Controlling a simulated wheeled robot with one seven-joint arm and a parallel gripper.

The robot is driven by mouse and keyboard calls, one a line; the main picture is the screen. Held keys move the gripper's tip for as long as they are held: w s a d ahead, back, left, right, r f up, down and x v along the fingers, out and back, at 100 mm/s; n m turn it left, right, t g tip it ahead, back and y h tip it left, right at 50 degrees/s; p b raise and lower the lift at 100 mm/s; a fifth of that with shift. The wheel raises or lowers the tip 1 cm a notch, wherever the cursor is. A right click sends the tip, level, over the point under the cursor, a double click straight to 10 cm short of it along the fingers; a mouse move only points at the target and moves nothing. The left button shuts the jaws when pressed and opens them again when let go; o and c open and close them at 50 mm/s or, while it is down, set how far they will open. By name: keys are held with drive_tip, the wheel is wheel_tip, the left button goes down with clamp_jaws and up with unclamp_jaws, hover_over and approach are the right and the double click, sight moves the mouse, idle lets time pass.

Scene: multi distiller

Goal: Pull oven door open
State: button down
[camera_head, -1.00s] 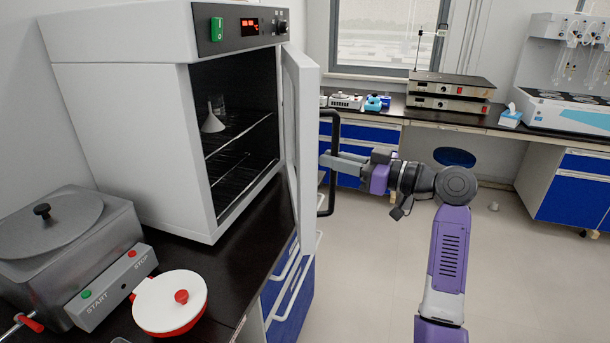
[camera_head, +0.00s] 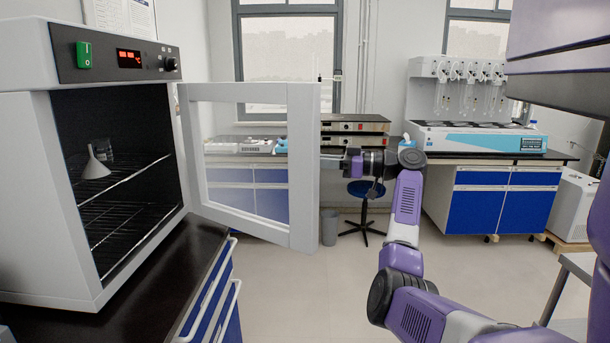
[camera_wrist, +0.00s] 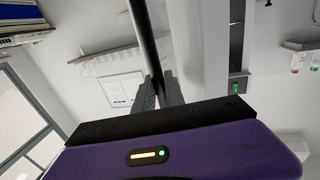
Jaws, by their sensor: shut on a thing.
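The white oven (camera_head: 22,190) stands on the dark bench at the left of the head view. Its door (camera_head: 303,150), a white frame around a glass pane, is swung wide open to the right. My gripper (camera_head: 328,160) is at the door's free edge, and the door partly hides its fingers. In the wrist view my gripper (camera_wrist: 157,95) is shut on the dark bar handle (camera_wrist: 145,35). The handle is hidden behind the door in the head view. Inside the oven, a white funnel (camera_head: 95,165) and a glass vessel (camera_head: 104,149) stand on a wire shelf.
Blue drawers (camera_head: 212,295) with handles sit under the oven bench. A stool (camera_head: 364,205) and a bin (camera_head: 329,227) stand on the floor beyond the door. A far bench holds lab devices (camera_head: 480,137). The floor right of the oven bench is clear.

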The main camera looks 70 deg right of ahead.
drive_tip(key=shift+w+d+b, duration=0.1)
drive_tip(key=shift+d+b, duration=0.9)
drive_tip(key=shift+d, duration=1.95)
drive_tip(key=c, duration=1.7)
unclamp_jaws()
drive_tip(key=s+d, duration=0.1)
drive_tip(key=s, duration=0.6)
drive_tip(key=shift+s+d, duration=0.15)
drive_tip(key=shift+s, duration=0.2)
